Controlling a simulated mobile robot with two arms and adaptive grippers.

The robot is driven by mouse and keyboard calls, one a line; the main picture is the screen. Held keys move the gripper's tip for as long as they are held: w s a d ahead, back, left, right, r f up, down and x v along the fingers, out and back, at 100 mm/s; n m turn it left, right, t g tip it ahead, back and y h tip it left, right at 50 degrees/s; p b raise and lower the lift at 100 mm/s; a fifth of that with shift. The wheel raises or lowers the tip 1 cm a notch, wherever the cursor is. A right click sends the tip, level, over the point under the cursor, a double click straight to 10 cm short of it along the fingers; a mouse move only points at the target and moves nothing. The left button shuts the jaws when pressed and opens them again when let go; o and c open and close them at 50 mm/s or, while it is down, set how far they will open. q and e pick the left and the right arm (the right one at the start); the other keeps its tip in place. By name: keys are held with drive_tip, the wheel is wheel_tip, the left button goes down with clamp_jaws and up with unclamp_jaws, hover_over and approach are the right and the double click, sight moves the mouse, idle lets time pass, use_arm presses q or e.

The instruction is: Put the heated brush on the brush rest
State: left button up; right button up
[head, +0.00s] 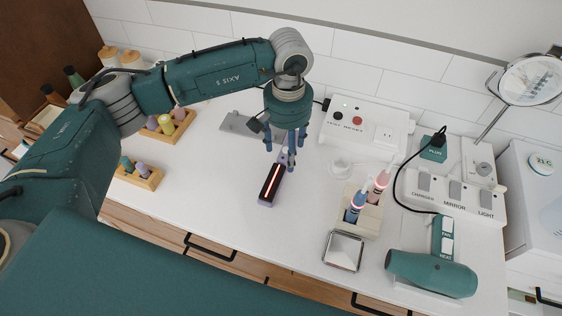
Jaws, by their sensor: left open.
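The heated brush (270,186) lies on the white counter near the middle of the head view. It has a dark body with a glowing red strip, and its purple handle end points toward the back wall. My left gripper (284,148) points down over the handle end, open, with its fingers around or just above it; I cannot tell whether they touch. A flat grey metal piece (236,125) lies behind and left of the brush, partly hidden by my gripper. It may be the brush rest, but I cannot tell for sure. My right gripper is not in view.
A wooden holder (361,216) with glowing toothbrush-like tools and a square silver tray (343,251) stand to the right. A teal hair dryer (432,272) lies front right. A socket box (365,126) stands behind. Wooden racks (139,176) with small bottles are left.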

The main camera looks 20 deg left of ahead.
sight(284, 159)
use_arm(q)
drive_tip(key=f, duration=0.1)
drive_tip(key=f+p, duration=0.1)
drive_tip(key=f, duration=0.1)
drive_tip(key=shift+s+a+f, duration=0.2)
drive_tip(key=shift+s+a, duration=0.1)
drive_tip(key=shift+s, duration=0.05)
drive_tip(key=shift+f, duration=0.2)
drive_tip(key=shift+d, duration=0.1)
drive_tip(key=shift+c, duration=1.3)
drive_tip(key=c, duration=1.2)
clamp_jaws()
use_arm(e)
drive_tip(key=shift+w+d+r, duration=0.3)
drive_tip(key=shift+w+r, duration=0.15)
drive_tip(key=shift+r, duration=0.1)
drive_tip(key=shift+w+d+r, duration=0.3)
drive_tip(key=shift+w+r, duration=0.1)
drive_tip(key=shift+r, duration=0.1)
use_arm(q)
drive_tip(key=shift+r, duration=0.1)
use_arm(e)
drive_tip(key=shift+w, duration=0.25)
